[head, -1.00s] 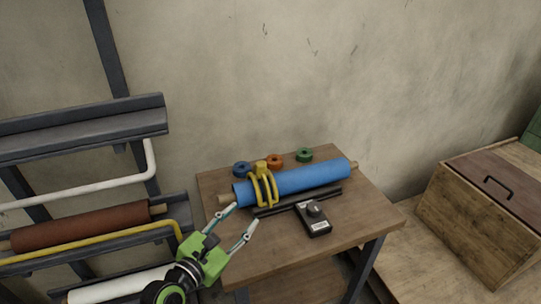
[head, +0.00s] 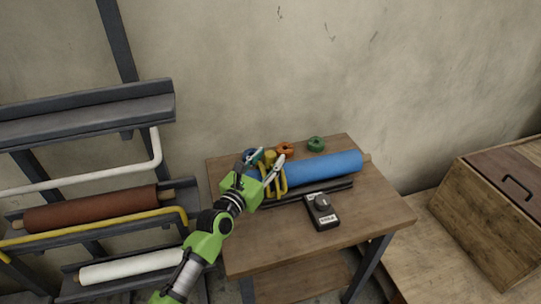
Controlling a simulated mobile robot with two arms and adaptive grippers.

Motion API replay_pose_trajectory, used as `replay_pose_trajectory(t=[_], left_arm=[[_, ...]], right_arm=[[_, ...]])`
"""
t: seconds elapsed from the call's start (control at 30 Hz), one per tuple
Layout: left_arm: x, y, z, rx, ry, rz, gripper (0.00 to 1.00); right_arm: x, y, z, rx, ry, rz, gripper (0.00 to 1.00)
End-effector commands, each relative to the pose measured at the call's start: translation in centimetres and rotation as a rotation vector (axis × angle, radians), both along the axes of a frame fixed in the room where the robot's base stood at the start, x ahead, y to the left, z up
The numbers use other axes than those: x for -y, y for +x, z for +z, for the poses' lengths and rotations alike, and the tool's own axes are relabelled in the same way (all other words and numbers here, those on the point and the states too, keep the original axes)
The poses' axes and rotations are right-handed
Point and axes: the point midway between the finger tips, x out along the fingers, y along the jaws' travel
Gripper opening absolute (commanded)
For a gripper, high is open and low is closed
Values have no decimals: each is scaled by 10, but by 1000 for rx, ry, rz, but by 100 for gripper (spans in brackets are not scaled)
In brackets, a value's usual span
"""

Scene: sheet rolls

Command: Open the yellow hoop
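The yellow hoop (head: 283,182) sits around the blue roll (head: 325,168) near its left end, on the small wooden table (head: 350,225). Its yellow top knob stands up above the roll. My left gripper (head: 267,157) is open at the hoop, with its two fingertips on either side of the knob. I cannot tell whether the fingers touch it. The gripper hides part of the hoop and the left end of the roll. My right gripper is not in view.
An orange ring (head: 285,148) and a green ring (head: 316,144) lie behind the roll. A black device (head: 322,211) and a dark bar (head: 325,189) lie in front. A rack (head: 85,133) with rolls stands left, a wooden box (head: 500,205) right.

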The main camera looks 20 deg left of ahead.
Motion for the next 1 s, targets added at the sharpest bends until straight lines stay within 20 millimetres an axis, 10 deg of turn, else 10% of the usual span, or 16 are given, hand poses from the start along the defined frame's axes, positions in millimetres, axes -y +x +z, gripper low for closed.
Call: replay_pose_trajectory(t=[0.47, 0.63, 1.0], left_arm=[[3, 15, 0, 0, 1, 0, 40], [3, 15, 0, -1, 1, 0, 0], [-1, 18, 6, -28, -17, 4, 0]], right_arm=[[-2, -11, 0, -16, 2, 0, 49], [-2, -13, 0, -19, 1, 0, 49], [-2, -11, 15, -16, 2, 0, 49]])
